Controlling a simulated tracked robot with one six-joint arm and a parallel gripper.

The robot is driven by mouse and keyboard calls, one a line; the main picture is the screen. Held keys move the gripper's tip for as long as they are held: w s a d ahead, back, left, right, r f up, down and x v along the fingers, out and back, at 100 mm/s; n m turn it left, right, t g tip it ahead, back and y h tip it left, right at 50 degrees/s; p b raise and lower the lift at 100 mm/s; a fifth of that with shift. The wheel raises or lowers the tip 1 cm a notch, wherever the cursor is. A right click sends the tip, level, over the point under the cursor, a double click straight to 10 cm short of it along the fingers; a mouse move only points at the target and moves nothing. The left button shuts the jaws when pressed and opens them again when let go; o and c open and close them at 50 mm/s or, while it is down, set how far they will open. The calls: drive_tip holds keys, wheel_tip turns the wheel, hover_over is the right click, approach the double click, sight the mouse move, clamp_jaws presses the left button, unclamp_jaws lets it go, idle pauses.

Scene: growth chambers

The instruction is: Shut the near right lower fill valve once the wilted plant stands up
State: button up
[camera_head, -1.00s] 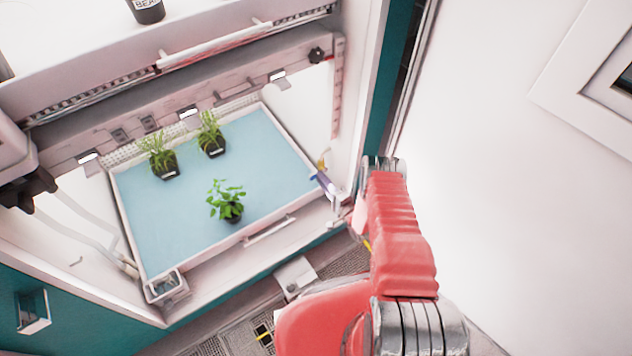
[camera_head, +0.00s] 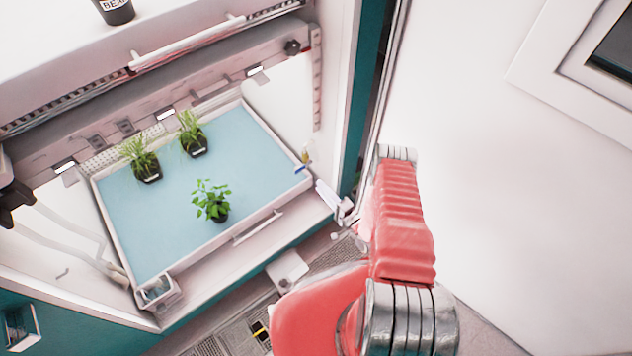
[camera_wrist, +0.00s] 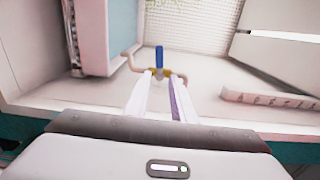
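A fill valve with a yellow body (camera_head: 305,157) and a blue handle (camera_head: 301,168) sits at the tray's right end. In the wrist view its blue handle (camera_wrist: 159,57) points up the picture, above the yellow body (camera_wrist: 160,73) on a tan pipe. My gripper (camera_head: 320,187) is close to the valve, to its lower right. In the wrist view my gripper (camera_wrist: 160,78) is open, its two pale fingers apart and pointing at the valve; I cannot tell contact. A broad-leaved green plant (camera_head: 212,196) stands upright at the tray's front. Two grassy plants (camera_head: 143,158) (camera_head: 191,134) stand behind it.
The blue-topped tray (camera_head: 150,230) has a pale rim and front handle (camera_head: 258,227). A small box (camera_head: 157,291) is at its front left corner. A teal chamber side post (camera_head: 361,100) and white wall flank my arm on the right.

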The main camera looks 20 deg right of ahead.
drive_tip(key=shift+v, duration=2.05)
